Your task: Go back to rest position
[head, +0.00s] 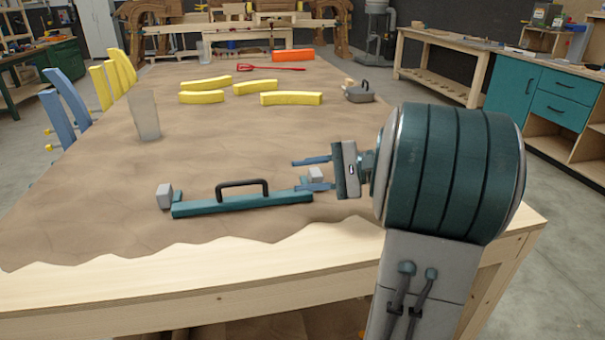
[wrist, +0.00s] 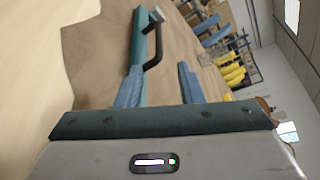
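My gripper (head: 313,173) is open, with its two blue-grey fingers apart and pointing left above the table (head: 330,279). It holds nothing that I can see. Whether the near finger touches the bar's end I cannot tell.
Several yellow curved pieces (head: 291,98) lie farther back, with an orange block (head: 293,55) and a red tool (head: 270,68). A translucent cup (head: 145,115) stands at left. Blue pieces (head: 68,102) stand at the left edge. A grey object (head: 359,92) sits behind my gripper.

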